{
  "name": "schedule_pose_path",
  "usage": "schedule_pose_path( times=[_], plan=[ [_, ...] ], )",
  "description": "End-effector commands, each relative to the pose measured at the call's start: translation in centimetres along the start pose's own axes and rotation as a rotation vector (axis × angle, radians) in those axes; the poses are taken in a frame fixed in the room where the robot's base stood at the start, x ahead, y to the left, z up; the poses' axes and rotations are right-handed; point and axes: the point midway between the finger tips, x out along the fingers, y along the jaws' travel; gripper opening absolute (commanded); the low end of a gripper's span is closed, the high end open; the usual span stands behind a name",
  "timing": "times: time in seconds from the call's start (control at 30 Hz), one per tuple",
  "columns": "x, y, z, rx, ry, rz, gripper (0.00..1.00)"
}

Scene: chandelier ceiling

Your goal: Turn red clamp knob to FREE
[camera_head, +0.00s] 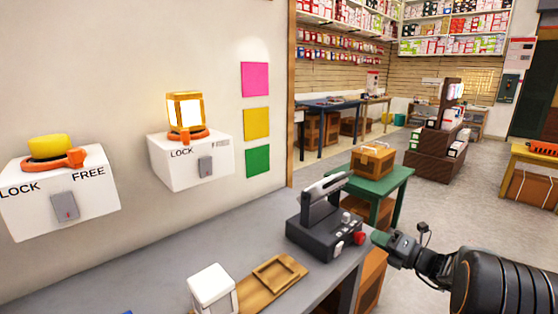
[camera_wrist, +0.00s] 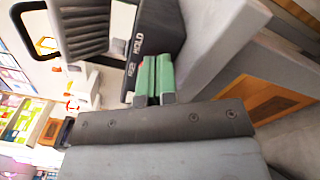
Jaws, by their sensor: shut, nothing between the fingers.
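A dark grey clamp device (camera_head: 322,232) with a raised light lever stands on the counter in the head view. A red knob (camera_head: 359,238) sits at its right front corner. My gripper (camera_head: 380,239) is just right of the knob, its green fingertips close to it; I cannot tell whether they touch. In the wrist view, the green fingers (camera_wrist: 154,77) lie side by side, shut with nothing between them, in front of the device (camera_wrist: 155,35). A HOLD label and a second, blurred label show on its face.
Two white wall boxes marked LOCK hold a yellow dome (camera_head: 50,146) and a lit lamp (camera_head: 185,111), each with an orange collar. A wooden tray (camera_head: 270,281) and a white block (camera_head: 212,287) lie on the counter (camera_head: 165,262). A green table (camera_head: 384,178) stands behind; open floor lies right.

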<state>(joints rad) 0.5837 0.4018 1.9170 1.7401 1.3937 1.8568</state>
Motion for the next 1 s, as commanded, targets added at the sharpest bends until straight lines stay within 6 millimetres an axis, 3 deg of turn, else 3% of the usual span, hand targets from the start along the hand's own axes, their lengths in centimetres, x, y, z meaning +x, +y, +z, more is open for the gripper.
schedule_pose_path(
  times=[0.4,1.0],
  plan=[
    [2.3,0.3,-0.1,-0.003,0.005,0.004,0.0],
    [2.7,0.7,-0.3,-0.007,0.009,0.008,0.0]
  ],
)
